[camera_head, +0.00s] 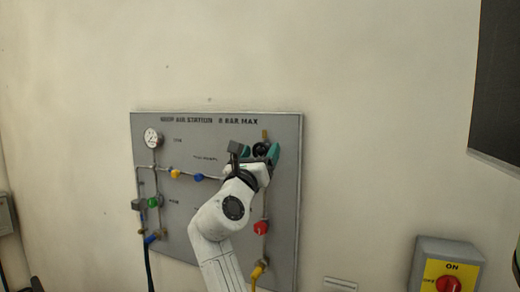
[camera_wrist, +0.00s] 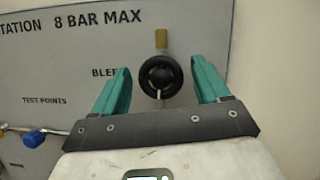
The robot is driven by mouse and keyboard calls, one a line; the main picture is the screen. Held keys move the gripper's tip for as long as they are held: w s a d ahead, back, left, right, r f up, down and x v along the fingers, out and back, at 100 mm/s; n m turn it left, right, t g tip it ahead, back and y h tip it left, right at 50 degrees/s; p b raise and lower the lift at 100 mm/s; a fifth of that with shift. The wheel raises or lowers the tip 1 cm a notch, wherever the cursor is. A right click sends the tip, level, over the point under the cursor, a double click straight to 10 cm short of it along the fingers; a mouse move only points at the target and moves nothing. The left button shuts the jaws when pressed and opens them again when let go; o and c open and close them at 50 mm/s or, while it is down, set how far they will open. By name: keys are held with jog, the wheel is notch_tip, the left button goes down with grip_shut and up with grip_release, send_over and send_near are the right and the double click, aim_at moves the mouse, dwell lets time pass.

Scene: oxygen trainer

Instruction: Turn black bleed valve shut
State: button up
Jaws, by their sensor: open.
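The black bleed valve (camera_wrist: 161,77) is a round black handwheel on a thin pipe with a brass fitting above it, near the printed "BLEE" label. In the head view the bleed valve (camera_head: 261,149) shows at the upper right of the grey panel, partly behind my gripper. My gripper (camera_wrist: 163,82) has two green fingers, open, one on each side of the handwheel with visible gaps. In the head view my gripper (camera_head: 259,153) is at the panel's upper right. Whether the fingertips reach the wheel's depth I cannot tell.
The grey panel (camera_head: 185,235) carries a pressure gauge (camera_head: 153,138), a yellow knob (camera_head: 175,174), a blue knob (camera_head: 199,178), a green knob (camera_head: 154,203) and a red knob (camera_head: 261,227). A yellow switch box (camera_head: 447,268) is on the wall at lower right.

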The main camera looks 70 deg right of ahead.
jog(key=shift+d+r, duration=0.1)
jog(key=shift+d, duration=0.3)
jog(key=c, duration=1)
